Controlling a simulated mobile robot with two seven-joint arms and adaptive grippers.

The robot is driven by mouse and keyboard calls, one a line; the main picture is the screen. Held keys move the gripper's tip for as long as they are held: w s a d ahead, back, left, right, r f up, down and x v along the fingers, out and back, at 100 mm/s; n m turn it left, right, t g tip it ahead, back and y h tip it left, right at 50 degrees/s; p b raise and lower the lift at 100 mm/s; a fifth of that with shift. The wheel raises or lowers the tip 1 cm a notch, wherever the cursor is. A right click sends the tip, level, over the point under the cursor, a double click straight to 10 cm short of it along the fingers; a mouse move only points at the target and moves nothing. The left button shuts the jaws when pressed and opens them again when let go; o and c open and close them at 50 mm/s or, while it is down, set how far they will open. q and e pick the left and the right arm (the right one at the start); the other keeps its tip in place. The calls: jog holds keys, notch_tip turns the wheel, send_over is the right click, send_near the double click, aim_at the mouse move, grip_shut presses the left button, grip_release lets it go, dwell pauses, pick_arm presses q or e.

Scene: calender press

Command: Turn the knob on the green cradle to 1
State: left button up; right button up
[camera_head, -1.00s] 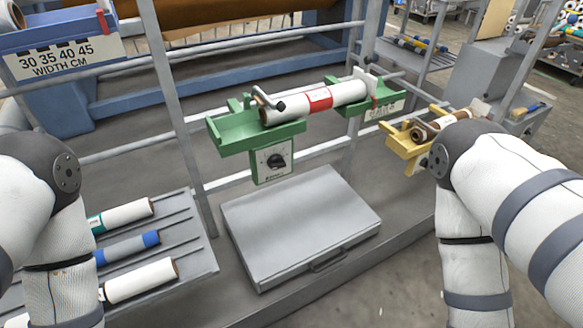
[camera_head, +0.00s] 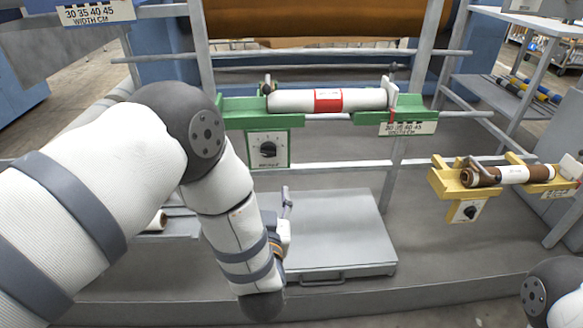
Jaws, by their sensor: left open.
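The green cradle (camera_head: 253,114) hangs on the rack rails and holds a white roll (camera_head: 300,101) with a red label. Below its left part is a green-framed white dial plate with a dark round knob (camera_head: 268,149). The knob's pointer and the marks around it are too small to read. My left gripper (camera_head: 286,202) is below the knob, apart from it, over the grey box. It is open, mostly hidden behind my left forearm, with a grey finger pointing up. My right gripper is out of view; only part of my right arm shows at the lower right.
A yellow cradle (camera_head: 450,187) with a brown and white roll and its own knob (camera_head: 468,211) is at the right. The flat grey box (camera_head: 340,240) lies below the green cradle. Rack posts and rails surround the cradles. Space directly before the dial is clear.

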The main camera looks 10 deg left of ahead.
aim_at(269, 153)
pick_arm(q)
jog(key=shift+t, duration=0.3)
jog(key=x, duration=0.3)
jog(key=b+x, duration=0.1)
jog(key=x, duration=0.3)
jog(key=r+x, duration=0.1)
jog(key=x, duration=0.3)
jog(key=shift+w+b, duration=0.2)
jog(key=shift+b, duration=0.1)
jog(key=shift+w+a+r, duration=0.1)
jog(key=shift+w, duration=0.4)
jog(key=c, duration=1.2)
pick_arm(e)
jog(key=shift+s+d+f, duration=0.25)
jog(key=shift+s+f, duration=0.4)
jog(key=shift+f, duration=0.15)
